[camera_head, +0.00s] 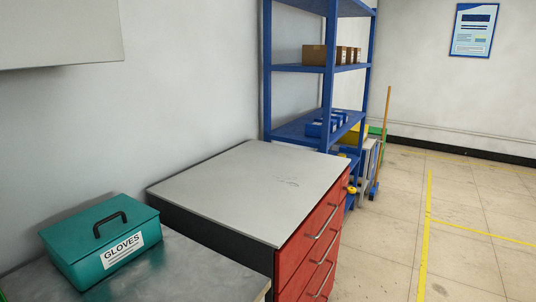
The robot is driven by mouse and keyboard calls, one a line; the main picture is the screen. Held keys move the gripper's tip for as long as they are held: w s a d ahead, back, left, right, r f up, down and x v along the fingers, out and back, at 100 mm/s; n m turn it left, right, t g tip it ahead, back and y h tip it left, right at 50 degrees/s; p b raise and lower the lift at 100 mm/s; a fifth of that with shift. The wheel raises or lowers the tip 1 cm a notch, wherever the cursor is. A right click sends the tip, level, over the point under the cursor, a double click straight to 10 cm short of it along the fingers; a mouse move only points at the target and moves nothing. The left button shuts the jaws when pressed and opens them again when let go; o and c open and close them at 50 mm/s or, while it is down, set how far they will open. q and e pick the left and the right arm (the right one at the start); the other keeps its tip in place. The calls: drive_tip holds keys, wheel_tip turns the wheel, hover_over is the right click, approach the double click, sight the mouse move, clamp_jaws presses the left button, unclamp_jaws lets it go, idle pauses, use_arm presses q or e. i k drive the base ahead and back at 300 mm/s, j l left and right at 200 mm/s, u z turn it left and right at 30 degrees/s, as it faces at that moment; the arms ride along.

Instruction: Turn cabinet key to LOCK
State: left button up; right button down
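A cabinet with a grey top (255,185) and red drawer fronts (293,264) stands in the middle of the view, its front facing right. Its drawers have silver bar handles and look shut. A small yellow piece (352,189) shows at the far upper corner of the red front. It is too small to tell whether it is the key or how it is turned. No LOCK marking can be read. Neither of my grippers is in view.
A teal box labelled GLOVES (103,240) sits on a metal-topped surface (190,272) at the lower left. A blue shelf rack (328,85) with boxes stands behind the cabinet. The floor (385,240) with yellow lines is clear at the right.

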sight(351, 189)
drive_tip(key=i+l+u, duration=0.25)
drive_tip(key=i+l, duration=0.15)
drive_tip(key=l, duration=0.2)
drive_tip(key=i+l+u, duration=0.3)
drive_tip(key=l, duration=0.35)
